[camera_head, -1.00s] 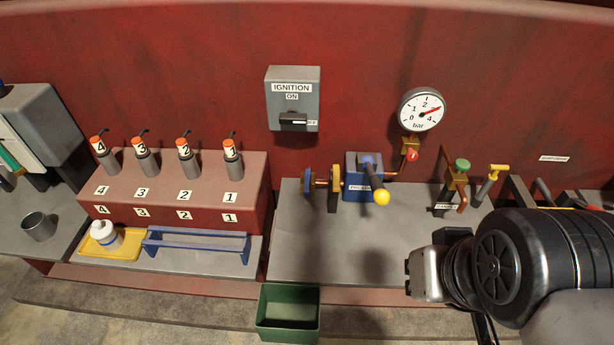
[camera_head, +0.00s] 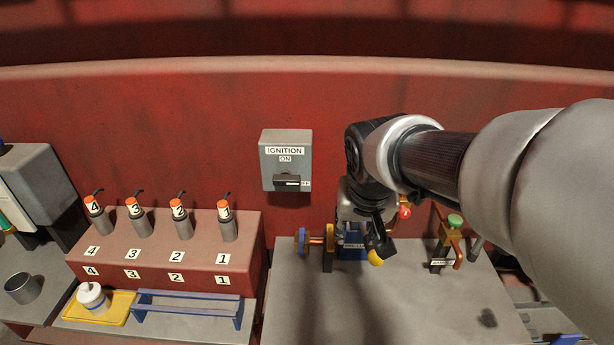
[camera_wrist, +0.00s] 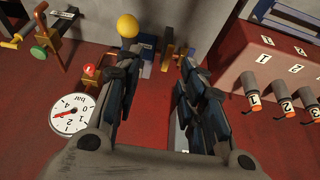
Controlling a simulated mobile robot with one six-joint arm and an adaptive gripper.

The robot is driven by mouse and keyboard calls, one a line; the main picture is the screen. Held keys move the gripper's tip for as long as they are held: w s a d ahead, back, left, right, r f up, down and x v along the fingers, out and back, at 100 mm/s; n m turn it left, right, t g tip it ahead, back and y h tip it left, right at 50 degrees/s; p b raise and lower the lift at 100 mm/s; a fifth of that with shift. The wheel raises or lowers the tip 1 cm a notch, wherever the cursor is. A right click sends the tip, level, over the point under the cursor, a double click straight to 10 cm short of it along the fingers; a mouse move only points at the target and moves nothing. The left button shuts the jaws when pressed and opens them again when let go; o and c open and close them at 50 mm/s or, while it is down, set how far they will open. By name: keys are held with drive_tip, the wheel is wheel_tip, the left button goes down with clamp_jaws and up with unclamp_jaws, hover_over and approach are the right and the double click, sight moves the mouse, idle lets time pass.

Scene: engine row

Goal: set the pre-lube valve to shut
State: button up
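The pre-lube valve (camera_head: 353,253) is a blue block with a partly covered white label on the bench, below and right of the ignition box. Its lever ends in a yellow ball (camera_head: 376,257); most of the lever is hidden behind my gripper in the head view. My gripper (camera_head: 364,240) is over the valve, pointing down, fingers apart, with nothing seen held. In the wrist view the yellow ball (camera_wrist: 127,26) shows just beyond the left fingertip, outside the gap of my gripper (camera_wrist: 160,56). I cannot tell whether a finger touches the lever.
A pressure gauge (camera_wrist: 76,114) and a red knob (camera_head: 404,213) sit close to the valve. A green-knobbed valve (camera_head: 454,222) stands to the right, a blue wheel on a copper pipe (camera_head: 301,242) to the left. The ignition box (camera_head: 286,160) is on the wall.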

drive_tip(key=w+a+f, duration=0.5)
drive_tip(key=w, duration=0.3)
approach(301, 245)
drive_tip(key=b+x, duration=0.2)
drive_tip(key=x, duration=0.6)
drive_tip(key=shift+b, duration=0.35)
drive_tip(key=shift+r, duration=0.1)
drive_tip(key=shift+c, duration=0.4)
clamp_jaws()
